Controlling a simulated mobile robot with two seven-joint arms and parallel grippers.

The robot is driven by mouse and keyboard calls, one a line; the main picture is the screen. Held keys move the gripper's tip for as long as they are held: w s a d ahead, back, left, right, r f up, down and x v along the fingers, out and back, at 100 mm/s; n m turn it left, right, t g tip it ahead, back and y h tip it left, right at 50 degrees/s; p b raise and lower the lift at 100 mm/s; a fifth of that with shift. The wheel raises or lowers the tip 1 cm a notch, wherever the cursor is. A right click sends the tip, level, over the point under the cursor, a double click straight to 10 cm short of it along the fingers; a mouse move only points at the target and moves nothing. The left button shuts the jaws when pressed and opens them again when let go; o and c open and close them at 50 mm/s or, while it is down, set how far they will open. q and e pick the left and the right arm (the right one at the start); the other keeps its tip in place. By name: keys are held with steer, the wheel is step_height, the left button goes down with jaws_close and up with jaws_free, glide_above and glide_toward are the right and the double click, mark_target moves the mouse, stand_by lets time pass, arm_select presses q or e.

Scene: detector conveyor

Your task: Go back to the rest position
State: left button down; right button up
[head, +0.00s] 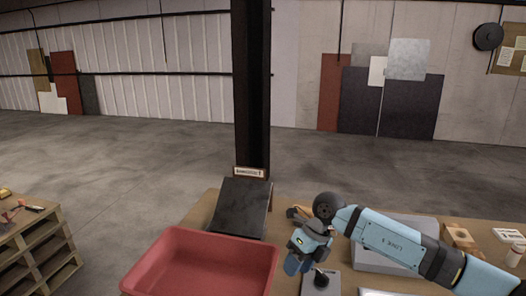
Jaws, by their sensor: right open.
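My right arm comes in from the right edge over the wooden table. Its gripper (297,262) points down, with its jaws open, beside the right rim of the red bin. I see nothing held between the fingers, though the fingertips are small in this view. My left gripper is not in view.
The red bin (160,262) stands at the table's front, with a dark sloped conveyor (243,206) behind it. A grey plate with a black knob (321,279) lies close to my right gripper. A grey box (372,262) sits under my forearm. A wooden pallet stack (40,245) stands left.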

steer(key=s+a+r+m+t+y+p, duration=0.45)
steer(key=s+a+m+y, duration=0.65)
steer(key=y, duration=0.5)
steer(key=s+d+f+m+t+h+p, duration=0.2)
steer(key=d+f+m+t+h, duration=0.2)
steer(key=d+m+t+h, duration=0.45)
steer(key=s+d+f+m+t+h+p, duration=0.1)
steer(key=s+d+f+m+t+h, duration=0.3)
steer(key=m, duration=0.8)
steer(key=s+d+f+m+g+h+p, duration=0.2)
steer(key=s+d+f+m+g+h, duration=0.2)
steer(key=s+d+f+m, duration=0.3)
steer(key=s+f+m+h, duration=0.1)
steer(key=s+f, duration=0.2)
steer(key=s, duration=0.1)
steer(key=shift+s+d+f, duration=0.2)
steer(key=shift+s+d, duration=0.05)
steer(key=shift+s, duration=0.1)
